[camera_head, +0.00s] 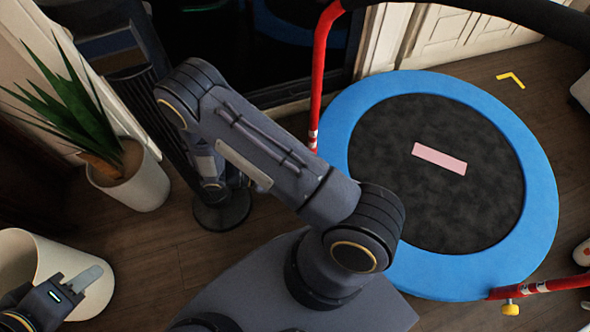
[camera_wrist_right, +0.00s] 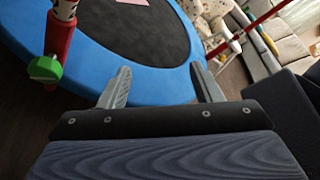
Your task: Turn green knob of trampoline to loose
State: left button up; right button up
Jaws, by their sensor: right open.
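The trampoline has a blue padded rim (camera_head: 543,185) and a black mat (camera_head: 400,190). It also shows in the right wrist view (camera_wrist_right: 75,60). The green knob (camera_wrist_right: 45,69) sits on a red post (camera_wrist_right: 60,38) at the left of the right wrist view. I cannot make it out in the head view. My right gripper (camera_wrist_right: 162,85) is open and empty, with its fingertips over the blue rim in the picture, right of the green knob and apart from it. My left gripper (camera_head: 85,280) is at the lower left of the head view, far from the trampoline. Only one finger shows clearly.
A yellow knob (camera_head: 511,309) is on a red bar at the lower right. A potted plant (camera_head: 130,180) and a white bin (camera_head: 35,258) stand left. A sofa (camera_wrist_right: 278,45) is beyond the trampoline. Wooden floor (camera_head: 165,245) is bare between the pot and my base.

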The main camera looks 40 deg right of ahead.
jog(key=w+f+m+t+h+b, duration=0.2)
jog(key=w+f+m+t+b, duration=0.65)
jog(key=f+m, duration=0.3)
jog(key=shift+m, duration=0.35)
jog(key=b+x, duration=0.1)
jog(key=x, duration=0.1)
jog(key=b+x, duration=0.1)
jog(key=x, duration=0.2)
jog(key=r+b+x, duration=0.1)
jog(key=x, duration=0.2)
jog(key=shift+d+f, duration=0.1)
jog(key=shift+d, duration=0.15)
jog(key=c, duration=1)
